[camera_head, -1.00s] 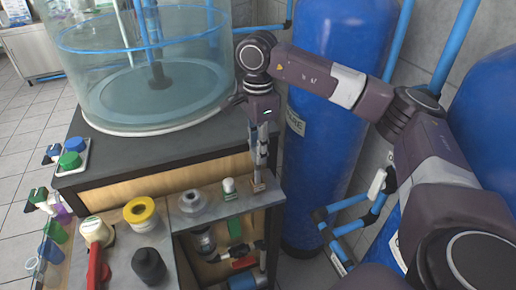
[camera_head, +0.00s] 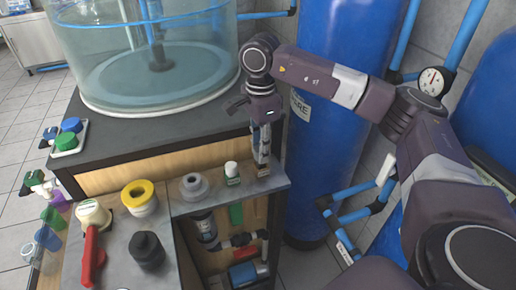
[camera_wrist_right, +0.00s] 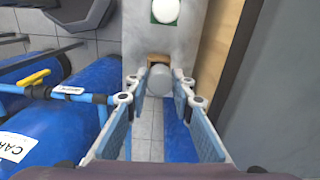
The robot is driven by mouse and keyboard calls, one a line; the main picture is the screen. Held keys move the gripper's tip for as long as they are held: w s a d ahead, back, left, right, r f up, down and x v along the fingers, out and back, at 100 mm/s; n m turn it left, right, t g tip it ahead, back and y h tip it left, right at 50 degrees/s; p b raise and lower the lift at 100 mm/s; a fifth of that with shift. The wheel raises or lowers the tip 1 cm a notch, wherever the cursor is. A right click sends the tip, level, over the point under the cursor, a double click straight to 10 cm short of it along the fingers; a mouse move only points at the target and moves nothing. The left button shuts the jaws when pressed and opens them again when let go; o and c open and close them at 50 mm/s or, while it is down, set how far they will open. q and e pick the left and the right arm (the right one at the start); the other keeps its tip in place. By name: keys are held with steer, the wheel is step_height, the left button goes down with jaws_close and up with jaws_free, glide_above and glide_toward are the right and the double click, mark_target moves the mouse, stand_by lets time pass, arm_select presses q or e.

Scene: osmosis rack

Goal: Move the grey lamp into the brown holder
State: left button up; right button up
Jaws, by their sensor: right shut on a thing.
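My right gripper (camera_head: 262,148) points down over the right end of the grey shelf and is shut on the grey lamp. In the right wrist view, the lamp (camera_wrist_right: 159,81) shows as a pale grey rounded end between the fingers (camera_wrist_right: 158,92). The brown holder (camera_wrist_right: 155,61) is a small block on the shelf end, just past the lamp in that view. In the head view the holder (camera_head: 263,171) shows at the fingertips. The lamp is mostly hidden by the fingers there, and I cannot tell whether it touches the holder. My left gripper is not in view.
A small white-capped bottle (camera_head: 232,172) stands close left of the gripper. A grey flanged part (camera_head: 194,186), a yellow ring spool (camera_head: 140,197) and a black knob (camera_head: 147,250) are further left. A glass tank (camera_head: 150,60) stands behind, a blue cylinder (camera_head: 335,130) to the right.

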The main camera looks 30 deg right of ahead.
steer(key=shift+f, duration=0.15)
steer(key=shift+a+f+b, duration=0.15)
steer(key=shift+f+b, duration=0.85)
steer(key=shift+f, duration=0.2)
steer(key=o, duration=1.3)
steer(key=shift+r, duration=0.1)
steer(key=shift+o, duration=0.2)
steer(key=shift+d, duration=0.2)
step_height(320, 180, up, 8)
steer(key=p, duration=0.5)
steer(key=shift+s+d+f, duration=0.1)
steer(key=shift+d+f, duration=0.05)
steer(key=shift+f, duration=0.1)
steer(key=shift+s+r+p, duration=0.15)
steer(key=shift+r+p, duration=0.2)
steer(key=shift+p, duration=0.05)
